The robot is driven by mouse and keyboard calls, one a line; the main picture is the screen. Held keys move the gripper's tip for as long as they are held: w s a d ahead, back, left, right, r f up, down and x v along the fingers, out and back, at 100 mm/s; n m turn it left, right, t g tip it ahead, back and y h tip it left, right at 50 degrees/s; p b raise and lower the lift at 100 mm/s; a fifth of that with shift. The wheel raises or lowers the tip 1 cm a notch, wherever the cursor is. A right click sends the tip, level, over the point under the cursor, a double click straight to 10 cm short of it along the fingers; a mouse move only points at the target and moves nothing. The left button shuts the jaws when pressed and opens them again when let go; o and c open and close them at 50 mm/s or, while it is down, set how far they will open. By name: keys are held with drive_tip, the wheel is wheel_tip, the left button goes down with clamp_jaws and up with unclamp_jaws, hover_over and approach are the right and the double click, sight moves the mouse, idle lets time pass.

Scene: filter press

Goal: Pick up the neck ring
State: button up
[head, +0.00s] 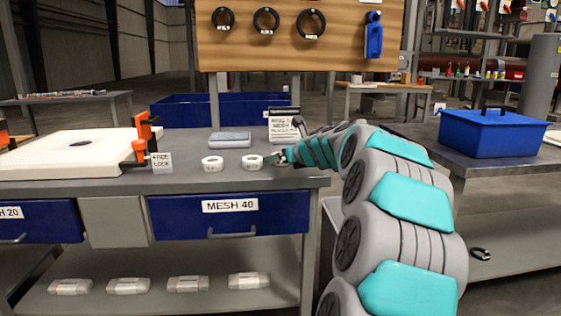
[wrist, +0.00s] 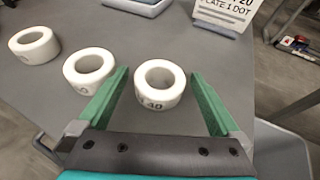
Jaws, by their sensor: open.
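Several white rings stand on the grey bench. In the wrist view, one marked 40 (wrist: 160,85) lies between the green fingers of my gripper (wrist: 158,76), which is open around it, with a gap on at least the right side. A second white ring (wrist: 89,72) is just outside the left finger, and a third (wrist: 34,46) is farther left. In the head view, two white rings (head: 212,163) (head: 252,162) show left of my gripper (head: 277,157); the ring at the fingers is mostly hidden there. Which one is called the neck ring, I cannot tell.
A printed sign (head: 284,124) and a grey-blue pad (head: 230,140) stand behind the rings. A white plate with orange clamps (head: 70,150) lies left. Black rings (head: 266,21) hang on a wooden board. The bench's front edge (head: 250,184) is close.

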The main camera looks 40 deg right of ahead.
drive_tip(key=shift+w+f, duration=0.1)
drive_tip(key=shift+w, duration=0.4)
drive_tip(key=shift+c, duration=0.2)
drive_tip(key=c, duration=1.5)
